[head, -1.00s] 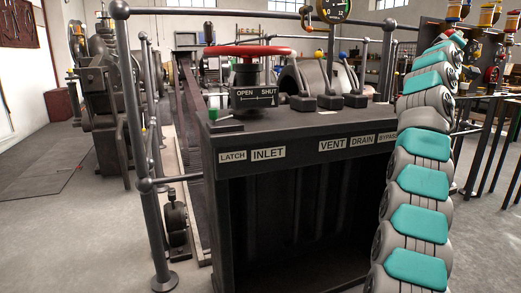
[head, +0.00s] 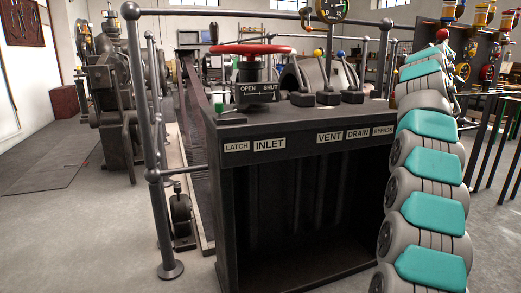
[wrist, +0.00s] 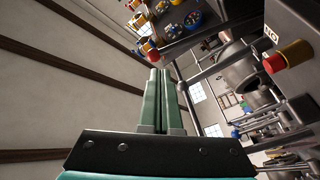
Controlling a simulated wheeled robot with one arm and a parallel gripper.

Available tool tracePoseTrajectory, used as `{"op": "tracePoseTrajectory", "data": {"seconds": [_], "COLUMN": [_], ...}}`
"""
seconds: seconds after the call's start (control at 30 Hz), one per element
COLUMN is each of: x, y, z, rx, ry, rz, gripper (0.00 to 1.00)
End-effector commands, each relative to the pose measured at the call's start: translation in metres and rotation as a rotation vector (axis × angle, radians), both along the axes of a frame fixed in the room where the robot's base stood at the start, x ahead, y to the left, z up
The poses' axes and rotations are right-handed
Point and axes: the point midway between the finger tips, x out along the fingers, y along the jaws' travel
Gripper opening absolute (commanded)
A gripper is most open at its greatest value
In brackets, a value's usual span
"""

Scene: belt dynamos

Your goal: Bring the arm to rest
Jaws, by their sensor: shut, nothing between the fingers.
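My arm (head: 425,175), grey with teal pads, rises along the right side of the head view, to the right of the control stand. My gripper shows in the wrist view (wrist: 160,78), with its two green fingers together and nothing between them. It points up into open air, apart from anything around it. The head view does not show the fingers clearly.
A dark control stand (head: 300,122) carries a red handwheel (head: 250,50) and several levers (head: 328,80). A metal railing (head: 148,120) stands at its left. Valve racks (head: 480,45) stand at the right. The wrist view shows a red-tipped yellow knob (wrist: 288,57). Floor at left is open.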

Motion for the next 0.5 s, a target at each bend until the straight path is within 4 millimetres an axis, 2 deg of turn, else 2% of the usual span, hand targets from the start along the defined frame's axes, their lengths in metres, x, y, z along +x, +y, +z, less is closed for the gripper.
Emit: {"op": "tracePoseTrajectory", "data": {"seconds": [0.17,0.23,0.37,0.5], "x": [0.004,0.003,-0.009,-0.035], "y": [0.034,0.053,0.092,0.137], "z": [-0.036,-0.06,-0.103,-0.152], "rx": [0.132,0.202,0.324,0.444], "ry": [0.09,0.146,0.249,0.37], "rz": [0.072,0.103,0.154,0.191], "gripper": [0.0,0.0,0.0,0.0]}}
